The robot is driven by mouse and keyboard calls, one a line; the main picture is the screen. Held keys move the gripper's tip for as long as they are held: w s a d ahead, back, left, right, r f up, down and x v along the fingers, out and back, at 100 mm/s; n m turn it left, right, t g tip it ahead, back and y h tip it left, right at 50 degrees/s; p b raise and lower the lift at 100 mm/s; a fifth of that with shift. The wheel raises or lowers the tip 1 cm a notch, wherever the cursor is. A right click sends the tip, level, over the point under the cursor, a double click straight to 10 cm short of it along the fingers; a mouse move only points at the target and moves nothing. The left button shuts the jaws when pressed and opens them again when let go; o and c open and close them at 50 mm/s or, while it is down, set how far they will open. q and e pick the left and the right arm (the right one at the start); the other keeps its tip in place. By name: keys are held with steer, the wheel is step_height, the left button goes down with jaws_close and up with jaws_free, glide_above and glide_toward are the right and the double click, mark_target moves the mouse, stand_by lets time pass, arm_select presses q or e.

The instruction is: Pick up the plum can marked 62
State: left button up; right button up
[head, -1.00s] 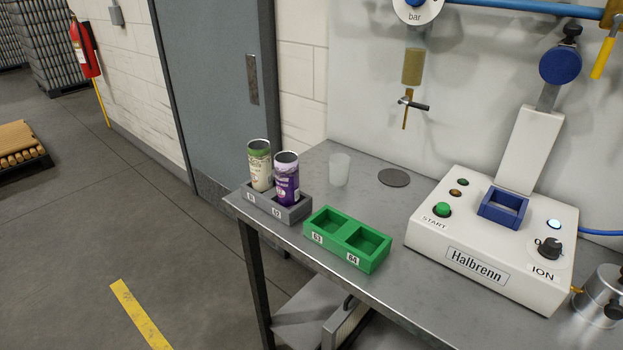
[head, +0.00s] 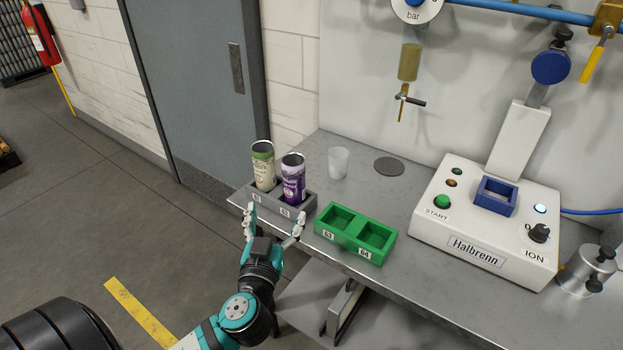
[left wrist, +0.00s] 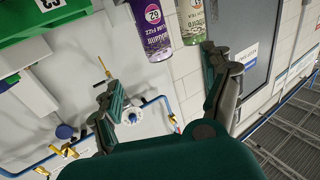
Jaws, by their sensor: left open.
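The plum can (head: 293,180), purple with a pale top band, stands upright in the right pocket of the grey holder (head: 312,202). In the left wrist view the plum can (left wrist: 150,32) shows the number 62 near the top edge. A cream and green can (head: 263,168) stands in the left pocket; it also shows in the left wrist view (left wrist: 191,20). My left gripper (head: 273,222) is open and empty in front of the grey holder, with its fingers spread. In the left wrist view its fingers (left wrist: 165,88) are apart, with no can between them. My right gripper is not in view.
A green two-pocket holder (head: 357,248), empty, stands right of the grey one. A translucent cup (head: 338,162) and a dark disc (head: 389,166) are behind. The white Halbrenn machine (head: 480,245) takes up the right of the metal table (head: 440,300).

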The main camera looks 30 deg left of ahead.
mark_target(292, 178)
arm_select(q)
steer(key=p+x, duration=0.4)
steer(key=x, duration=0.6)
steer(key=shift+w+a+r, duration=0.1)
steer(key=shift+w+r, duration=0.05)
steer(key=shift+w, duration=0.05)
steer(key=shift+w+a, duration=0.2)
steer(key=shift+w, duration=0.3)
steer(key=p+x, duration=0.2)
steer(key=x, duration=0.1)
steer(key=p+x, duration=0.1)
steer(key=shift+w+d+f, duration=0.15)
steer(key=shift+w+f, duration=0.05)
steer(key=shift+w, duration=0.25)
steer(key=shift+w+f, duration=0.1)
steer(key=shift+w, duration=0.15)
steer(key=c, duration=0.9)
